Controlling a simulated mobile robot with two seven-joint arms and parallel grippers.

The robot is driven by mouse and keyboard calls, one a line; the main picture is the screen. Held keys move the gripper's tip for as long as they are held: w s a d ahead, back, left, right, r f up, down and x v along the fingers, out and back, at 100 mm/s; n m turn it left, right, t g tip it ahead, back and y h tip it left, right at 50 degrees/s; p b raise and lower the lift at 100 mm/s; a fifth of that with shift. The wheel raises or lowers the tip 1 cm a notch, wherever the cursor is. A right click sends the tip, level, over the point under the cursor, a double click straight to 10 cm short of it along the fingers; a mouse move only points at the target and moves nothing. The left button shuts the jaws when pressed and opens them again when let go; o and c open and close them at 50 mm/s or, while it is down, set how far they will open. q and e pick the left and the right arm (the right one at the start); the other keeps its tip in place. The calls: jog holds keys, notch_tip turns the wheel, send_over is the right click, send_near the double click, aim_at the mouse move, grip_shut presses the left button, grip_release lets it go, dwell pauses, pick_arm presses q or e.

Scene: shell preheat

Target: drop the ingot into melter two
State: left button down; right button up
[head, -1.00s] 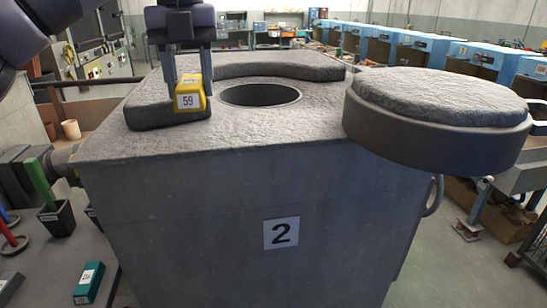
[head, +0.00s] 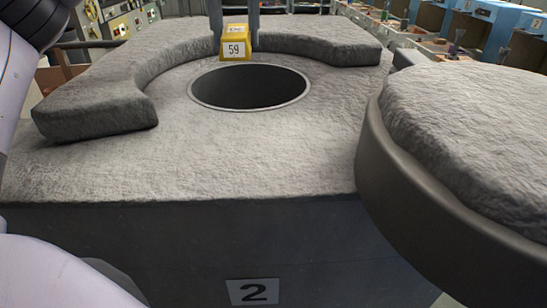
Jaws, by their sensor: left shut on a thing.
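The yellow ingot (head: 236,48), labelled 59, is between the two fingers of my left gripper (head: 234,36), which is shut on it. The gripper's upper part is cut off by the top of the head view. Melter two (head: 259,165) is the large grey block with a "2" plate on its front. Its round dark opening (head: 250,86) is uncovered. In the picture the ingot shows just beyond the opening's far rim, in front of the raised curved collar. Its height above the top is hard to tell. My right gripper is not in view.
A raised curved collar (head: 100,105) runs around the back and left of the opening. A thick round lid (head: 470,135) hangs swung aside at the right. Blue cabinets (head: 478,30) stand at the back right. The melter's front top is clear.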

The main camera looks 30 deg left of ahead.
pick_arm(q)
jog(key=shift+s+f, duration=0.1)
jog(key=shift+f, duration=2.75)
jog(key=shift+c, duration=2.3)
grip_release()
jog(key=shift+r, duration=3.6)
